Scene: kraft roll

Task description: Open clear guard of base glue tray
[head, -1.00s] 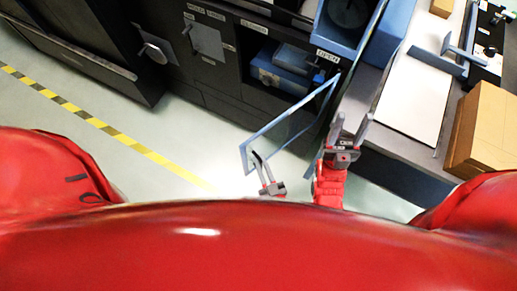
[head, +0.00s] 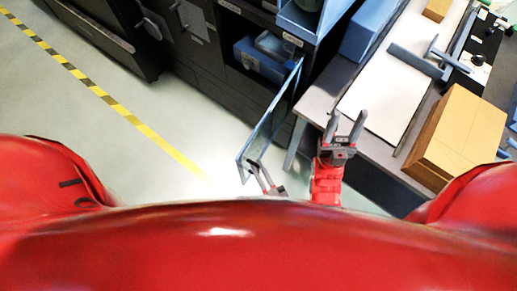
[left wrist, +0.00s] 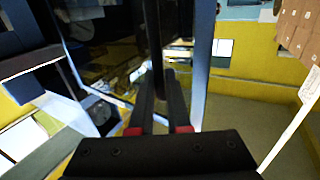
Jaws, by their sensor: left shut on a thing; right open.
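The clear guard (head: 268,123) is a see-through panel with a thin blue-grey frame. It stands swung out from the dark machine front, beside an open bay. My left gripper (head: 254,165) is shut on the guard's near edge. In the left wrist view the fingers (left wrist: 163,88) close on a dark upright part, with the clear panel beyond. A blue tray (head: 262,60) sits inside the open bay, partly hidden in shadow. My right gripper (head: 345,122) is open and empty, to the right of the guard, by the table's near end.
A grey table (head: 318,105) with a white board (head: 385,85) stands on the right. A cardboard box (head: 460,135) lies near its front edge. The floor on the left is clear, with a yellow-black stripe (head: 110,100).

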